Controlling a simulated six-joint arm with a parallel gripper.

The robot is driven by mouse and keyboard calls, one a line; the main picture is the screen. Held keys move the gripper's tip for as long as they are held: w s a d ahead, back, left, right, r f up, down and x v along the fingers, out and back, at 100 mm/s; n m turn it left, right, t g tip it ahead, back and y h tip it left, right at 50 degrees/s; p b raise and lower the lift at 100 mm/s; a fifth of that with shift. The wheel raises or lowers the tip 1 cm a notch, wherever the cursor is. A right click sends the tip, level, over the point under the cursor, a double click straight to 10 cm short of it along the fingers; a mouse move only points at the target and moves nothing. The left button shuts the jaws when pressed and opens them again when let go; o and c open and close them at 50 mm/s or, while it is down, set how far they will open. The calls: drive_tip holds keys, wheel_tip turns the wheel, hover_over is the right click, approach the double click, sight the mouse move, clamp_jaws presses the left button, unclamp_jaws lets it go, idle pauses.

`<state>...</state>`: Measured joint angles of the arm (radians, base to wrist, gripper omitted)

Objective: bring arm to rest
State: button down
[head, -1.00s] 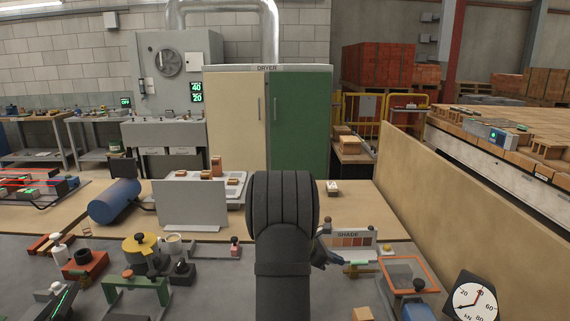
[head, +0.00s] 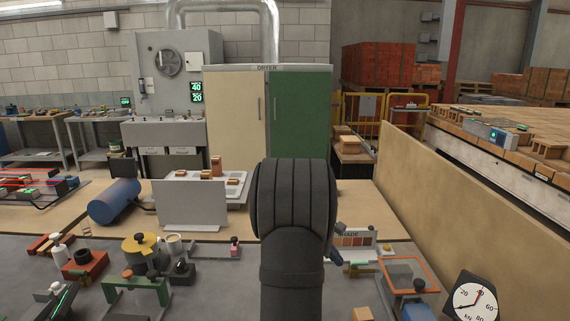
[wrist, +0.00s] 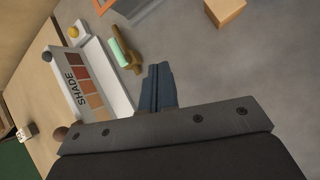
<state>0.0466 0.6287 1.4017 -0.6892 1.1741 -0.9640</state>
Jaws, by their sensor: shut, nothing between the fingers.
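My gripper (wrist: 158,86) shows in the wrist view with its two dark fingers together and nothing between them. It hangs above the grey floor-like bench surface, close to the shade card stand. In the head view my dark arm rises in the middle and hides most of the gripper; only a small dark part shows to its right. The shade card stand (wrist: 88,82) lies to the left of the fingers in the wrist view and right of my arm in the head view (head: 354,239).
An orange-framed tray (head: 409,275) and a round dial gauge (head: 474,301) stand at the right. A blue cylinder (head: 115,201), a yellow-lidded pot (head: 140,245) and a green stand (head: 135,291) are at the left. A small brick (wrist: 225,11) lies beyond the fingers. A tan partition (head: 455,205) bounds the right.

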drive_tip(key=m, duration=0.1)
drive_tip(key=d+m+y, duration=0.2)
drive_tip(key=shift+s+r, duration=0.3)
drive_tip(key=shift+s, duration=0.05)
idle(1.6)
drive_tip(key=w+a+n+t+h, duration=0.2)
drive_tip(key=w+a+n+h, duration=0.2)
drive_tip(key=a+n+h, duration=0.45)
drive_tip(key=shift+w+d+f+n+y, duration=0.1)
drive_tip(key=shift+d+f+n+y, duration=0.1)
drive_tip(key=shift+d+f+y, duration=0.4)
drive_tip(key=shift+w+d+f+n+y, duration=0.15)
drive_tip(key=shift+d+f+y, duration=0.2)
drive_tip(key=shift+d, duration=0.55)
drive_tip(key=shift+s+d+f+n+y, duration=0.1)
drive_tip(key=shift+d+f+n+y, duration=0.1)
drive_tip(key=shift+d+f+y, duration=0.4)
drive_tip(key=shift+d+r, duration=0.15)
